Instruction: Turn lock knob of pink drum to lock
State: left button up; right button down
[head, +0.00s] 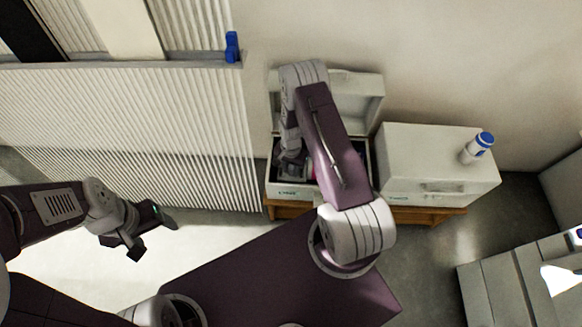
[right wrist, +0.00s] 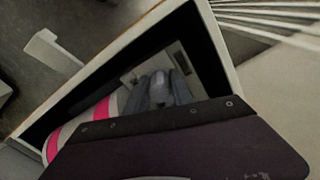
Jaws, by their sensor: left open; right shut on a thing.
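The pink drum (right wrist: 103,107) shows in the right wrist view as pink and white bands inside a dark-lined open white box. In the head view only a small pink patch (head: 311,168) of it shows behind my right arm. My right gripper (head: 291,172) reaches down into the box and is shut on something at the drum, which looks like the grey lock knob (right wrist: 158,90). The knob is dim, and its turn position cannot be told. My left gripper (head: 152,232) is open and empty, away from the box at the left.
The open white box (head: 279,189) has its lid (head: 357,88) raised against the wall and stands on a wooden bench (head: 430,217). A closed white box (head: 415,150) beside it carries a white bottle with a blue cap (head: 477,147). A ribbed white panel (head: 130,130) stands left.

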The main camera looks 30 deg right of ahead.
aim_at(291, 167)
jog(key=shift+m, duration=0.6)
jog(key=shift+s, duration=0.1)
jog(key=c, duration=1.2)
grip_release()
jog(key=shift+o, duration=0.2)
notch_tip(291, 167, up, 8)
jog(key=p, duration=0.4)
jog(key=shift+r, duration=0.55)
